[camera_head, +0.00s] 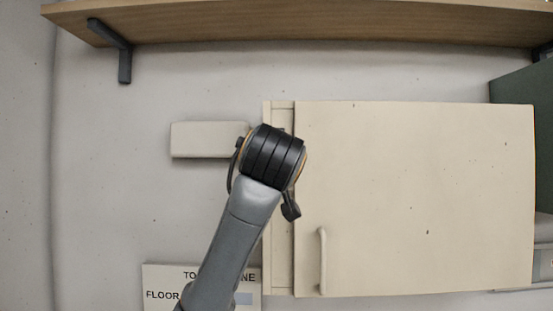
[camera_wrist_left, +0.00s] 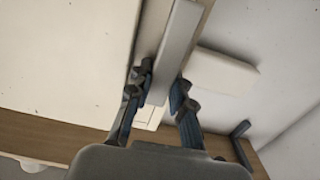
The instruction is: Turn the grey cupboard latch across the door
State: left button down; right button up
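The grey latch (camera_wrist_left: 176,50) shows in the left wrist view as a long flat bar running lengthwise beside the door's edge, not over the door (camera_wrist_left: 60,55). My left gripper (camera_wrist_left: 162,85) has its fingers apart, one on each side of the bar near one end; I cannot tell whether either touches it. In the head view the cream cupboard door (camera_head: 415,200) looks closed, with a vertical handle (camera_head: 323,260) at its lower left. My left arm covers the latch and most of the gripper there. My right gripper is not in view.
A cream box (camera_head: 208,140) is on the wall left of the cupboard. A wooden shelf (camera_head: 300,22) on a dark bracket (camera_head: 123,55) runs above. A sign (camera_head: 160,285) is at the lower left. A dark green object (camera_head: 520,95) stands behind the cupboard's right side.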

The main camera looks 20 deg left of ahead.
pick_arm(q)
jog(key=shift+d+m, duration=0.2)
jog(key=shift+m, duration=0.5)
jog(key=c, duration=1.5)
grip_release()
jog(key=shift+o, duration=0.2)
jog(key=v, duration=1.2)
